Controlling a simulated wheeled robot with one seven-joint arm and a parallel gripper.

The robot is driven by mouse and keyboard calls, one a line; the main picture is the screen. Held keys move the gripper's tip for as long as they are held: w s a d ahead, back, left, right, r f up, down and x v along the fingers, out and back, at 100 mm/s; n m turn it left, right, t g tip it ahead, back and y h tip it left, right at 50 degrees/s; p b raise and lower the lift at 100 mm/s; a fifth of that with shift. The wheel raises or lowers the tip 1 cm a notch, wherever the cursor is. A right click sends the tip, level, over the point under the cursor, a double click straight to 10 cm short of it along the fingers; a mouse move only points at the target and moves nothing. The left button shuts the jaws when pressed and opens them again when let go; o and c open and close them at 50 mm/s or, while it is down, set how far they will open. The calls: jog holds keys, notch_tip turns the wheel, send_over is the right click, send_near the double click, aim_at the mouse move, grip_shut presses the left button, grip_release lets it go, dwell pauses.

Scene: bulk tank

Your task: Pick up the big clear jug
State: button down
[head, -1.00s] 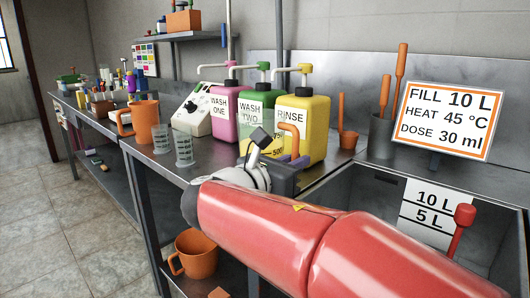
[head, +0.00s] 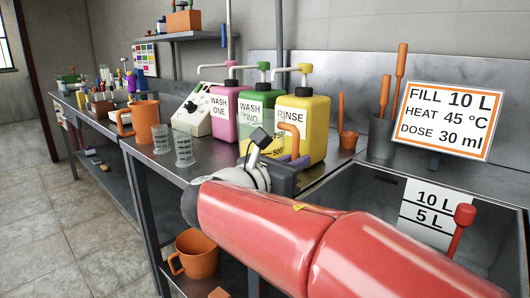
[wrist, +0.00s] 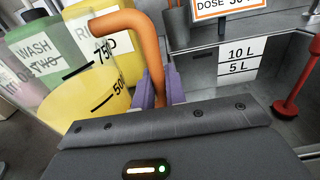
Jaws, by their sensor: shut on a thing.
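The big clear jug (wrist: 88,100) has an orange handle (wrist: 140,40) and black marks, among them 750 and 500. It stands out poorly in the head view (head: 268,149), where it overlaps the yellow and green pump bottles. My gripper (wrist: 164,88) is shut on the orange handle, with purple fingers on either side of its upright part. In the head view my gripper (head: 297,162) is partly hidden by my wrist and red forearm. The jug's base is hidden, so I cannot tell whether it touches the bench.
The pink (head: 223,118), green (head: 257,104) and yellow (head: 314,120) pump bottles stand close behind the jug. Two small clear beakers (head: 184,149) and an orange jug (head: 145,120) stand to the left. A sink (head: 385,205) and a sign (head: 447,120) are at the right.

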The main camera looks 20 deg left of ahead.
aim_at(293, 145)
jog(key=shift+r, duration=0.1)
dwell(0.3)
jog(key=shift+r, duration=1.75)
jog(key=v, duration=1.7)
jog(key=shift+s+a+r+p, duration=0.15)
jog(key=shift+r+p, duration=0.1)
jog(key=shift+r, duration=0.7)
jog(key=shift+s+r+p, duration=0.15)
jog(key=shift+r+p, duration=0.1)
jog(key=shift+r, duration=0.75)
jog(key=shift+s+a+r+p, duration=0.15)
jog(key=shift+r+p, duration=0.1)
jog(key=shift+r, duration=0.7)
jog(key=shift+s, duration=0.1)
